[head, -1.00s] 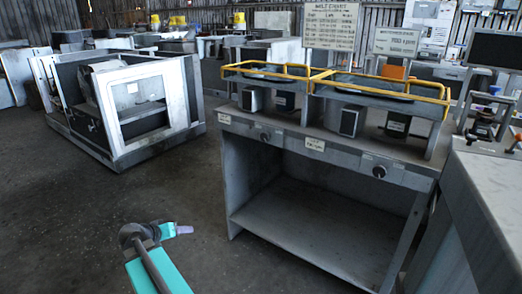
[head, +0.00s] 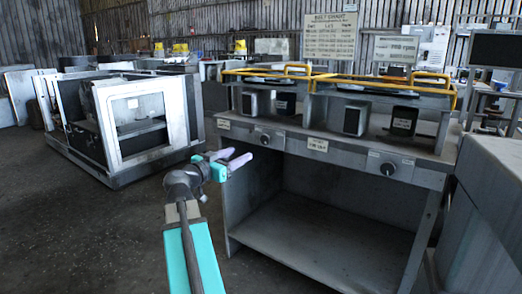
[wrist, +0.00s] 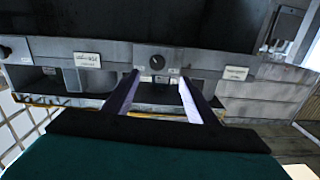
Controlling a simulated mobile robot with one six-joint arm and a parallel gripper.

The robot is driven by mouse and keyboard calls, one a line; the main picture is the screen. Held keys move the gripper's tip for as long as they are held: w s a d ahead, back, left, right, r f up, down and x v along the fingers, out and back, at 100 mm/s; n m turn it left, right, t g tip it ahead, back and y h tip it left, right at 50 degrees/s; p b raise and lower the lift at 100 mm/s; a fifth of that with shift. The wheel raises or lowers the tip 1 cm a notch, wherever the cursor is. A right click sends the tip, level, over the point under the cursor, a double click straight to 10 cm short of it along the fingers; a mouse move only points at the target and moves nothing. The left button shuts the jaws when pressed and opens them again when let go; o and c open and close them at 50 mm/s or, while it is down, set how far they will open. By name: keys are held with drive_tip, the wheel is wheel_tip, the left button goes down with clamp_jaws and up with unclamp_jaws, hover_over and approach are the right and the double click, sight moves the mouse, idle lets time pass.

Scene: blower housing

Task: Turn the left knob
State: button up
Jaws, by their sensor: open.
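The left knob (head: 265,139) is a dark round knob on the grey front panel of the bench. My gripper (head: 238,158) is open and empty, a little to the left of and below this knob in the head view. In the wrist view, which shows the bench upside down, the same knob (wrist: 157,62) appears between and just beyond the tips of my gripper (wrist: 158,79). The fingers look apart from it. The right knob (head: 388,168) is farther right on the panel and also shows at the left edge of the wrist view (wrist: 5,51).
Yellow rails (head: 380,83) and several dark blocks stand on the bench top. Small labels (head: 318,145) flank the knobs. Below the panel is an open shelf (head: 300,240). A grey cabinet (head: 490,210) stands close on the right. A white-framed machine (head: 130,115) stands at left, with open floor before it.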

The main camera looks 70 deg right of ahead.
drive_tip(key=shift+s+d+r, duration=0.1)
drive_tip(key=shift+s+r, duration=0.2)
drive_tip(key=shift+r, duration=0.1)
drive_tip(key=b, duration=0.3)
approach(264, 141)
drive_tip(key=shift+x, duration=3.95)
drive_tip(key=shift+r, duration=0.1)
drive_tip(key=c, duration=1.1)
